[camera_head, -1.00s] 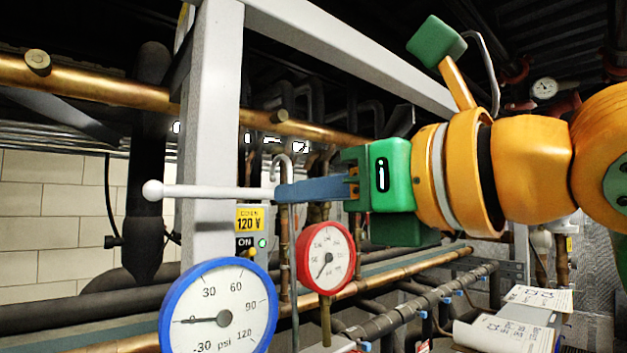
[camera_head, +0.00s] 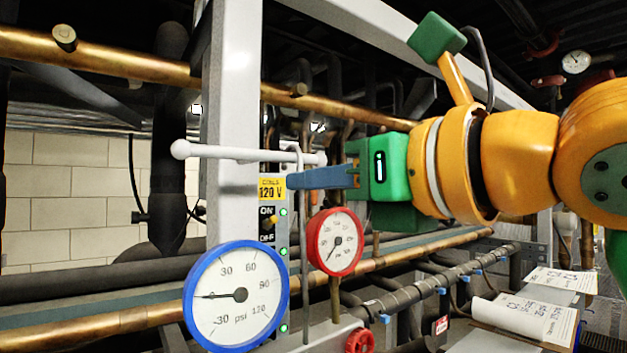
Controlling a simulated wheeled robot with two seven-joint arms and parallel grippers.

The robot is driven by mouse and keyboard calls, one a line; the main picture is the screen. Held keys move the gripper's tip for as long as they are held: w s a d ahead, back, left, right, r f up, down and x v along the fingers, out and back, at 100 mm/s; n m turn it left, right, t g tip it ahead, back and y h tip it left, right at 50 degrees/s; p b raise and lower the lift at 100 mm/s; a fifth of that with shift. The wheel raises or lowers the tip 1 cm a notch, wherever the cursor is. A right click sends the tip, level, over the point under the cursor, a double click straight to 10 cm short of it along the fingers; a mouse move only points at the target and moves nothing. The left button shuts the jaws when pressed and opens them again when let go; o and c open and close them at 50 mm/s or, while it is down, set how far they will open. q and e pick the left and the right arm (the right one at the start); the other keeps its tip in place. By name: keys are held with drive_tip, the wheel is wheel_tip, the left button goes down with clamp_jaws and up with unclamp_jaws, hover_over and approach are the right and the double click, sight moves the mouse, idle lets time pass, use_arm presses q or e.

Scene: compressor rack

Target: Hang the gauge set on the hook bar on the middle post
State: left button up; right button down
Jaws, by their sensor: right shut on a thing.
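The gauge set has a large blue-rimmed gauge (camera_head: 236,295), a smaller red-rimmed gauge (camera_head: 335,242) and a thin grey hook rod (camera_head: 304,225) standing upright behind and between them. The white hook bar (camera_head: 235,152) with ball ends runs sideways across the middle post (camera_head: 232,85). The top of the hook rod is level with the bar near its right end. I cannot tell whether the hook rests on it. My right gripper (camera_head: 292,180) comes in from the right, its blue fingers shut on the rod just below the bar. My left gripper is out of view.
A switch box (camera_head: 270,215) with a yellow 120 V label sits on the post below the bar. Copper pipes (camera_head: 130,72) cross behind. Papers (camera_head: 525,318) lie at the lower right.

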drive_tip(key=shift+f+b, duration=0.25)
drive_tip(key=shift+b, duration=0.1)
drive_tip(key=c, duration=1.1)
unclamp_jaws()
drive_tip(key=shift+o, duration=0.9)
drive_tip(key=shift+s, duration=0.15)
drive_tip(key=shift+o, duration=0.6)
drive_tip(key=shift+f, duration=0.1)
drive_tip(key=b+v, duration=0.2)
drive_tip(key=v, duration=0.6)
